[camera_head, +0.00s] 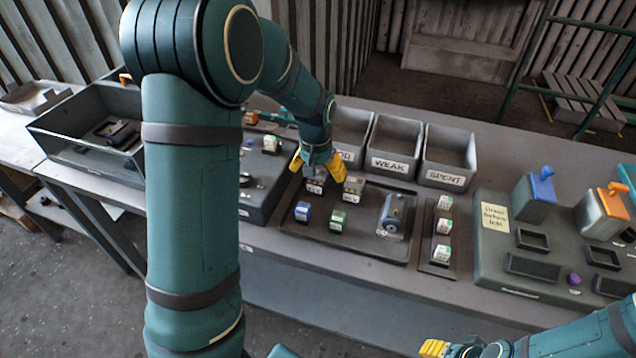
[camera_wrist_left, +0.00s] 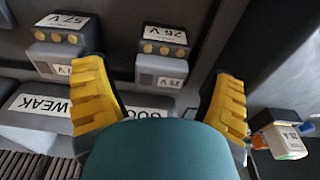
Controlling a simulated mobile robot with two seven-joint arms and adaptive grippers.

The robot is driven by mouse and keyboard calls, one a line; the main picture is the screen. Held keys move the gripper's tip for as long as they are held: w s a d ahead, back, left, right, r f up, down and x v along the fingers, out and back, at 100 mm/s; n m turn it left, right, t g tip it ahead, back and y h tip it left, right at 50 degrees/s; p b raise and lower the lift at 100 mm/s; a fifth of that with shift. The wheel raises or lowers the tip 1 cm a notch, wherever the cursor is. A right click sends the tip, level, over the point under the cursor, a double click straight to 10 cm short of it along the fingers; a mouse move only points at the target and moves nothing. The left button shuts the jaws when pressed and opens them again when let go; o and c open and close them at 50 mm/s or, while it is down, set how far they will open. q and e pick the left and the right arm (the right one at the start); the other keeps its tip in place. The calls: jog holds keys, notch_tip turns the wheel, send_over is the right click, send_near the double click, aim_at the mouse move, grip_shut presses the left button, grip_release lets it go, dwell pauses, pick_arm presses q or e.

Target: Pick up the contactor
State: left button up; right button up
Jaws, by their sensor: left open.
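Two grey blocks with brass-coloured terminals and voltage labels stand in the dark tray (camera_head: 300,227); which is the contactor I cannot tell. The "26 V" block (camera_wrist_left: 163,55) lies between and beyond the fingers in the left wrist view; the "57 V" block (camera_wrist_left: 62,50) is left of it, partly behind a finger. In the head view, the left block (camera_head: 316,185) sits just below my left gripper (camera_head: 318,168), and the other block (camera_head: 353,187) stands to its right. My left gripper is open and empty, pointing down. My right gripper (camera_head: 434,347) is at the bottom edge, its opening unclear.
Bins marked "WEAK" (camera_head: 391,164) and "SPENT" (camera_head: 446,178) stand behind. A narrow rack (camera_head: 429,264) with white blocks and a test console (camera_head: 484,262) are right.

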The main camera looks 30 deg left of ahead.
pick_arm(q)
notch_tip(320, 180, down, 3)
jog(key=shift+w+r+b, duration=0.1)
jog(key=shift+w+b, duration=0.05)
jog(key=shift+b, duration=0.15)
jog(key=c, duration=1.2)
jog(key=shift+o, duration=0.2)
jog(key=shift+r, duration=0.1)
